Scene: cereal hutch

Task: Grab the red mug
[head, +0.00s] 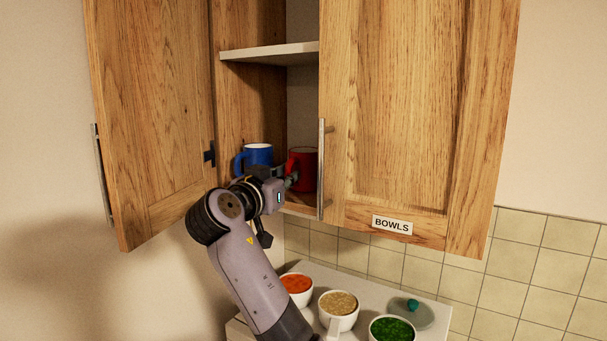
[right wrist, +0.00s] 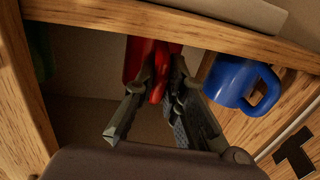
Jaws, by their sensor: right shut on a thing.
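The red mug (head: 303,168) stands on the bottom shelf of the open hutch, partly hidden behind the right door. It also shows in the right wrist view (right wrist: 135,58). My right gripper (head: 291,176) reaches in through the opening and is shut on the red mug at its handle side. In the right wrist view its two fingers (right wrist: 160,88) are on either side of a red part of the mug. My left gripper is not in view.
A blue mug (head: 257,155) stands just left of the red mug. The left door (head: 152,120) is open; the right door (head: 410,110), labelled BOWLS, edges the opening. An upper shelf (head: 268,53) is above. Filled bowls (head: 338,311) sit on the counter (head: 372,283) below.

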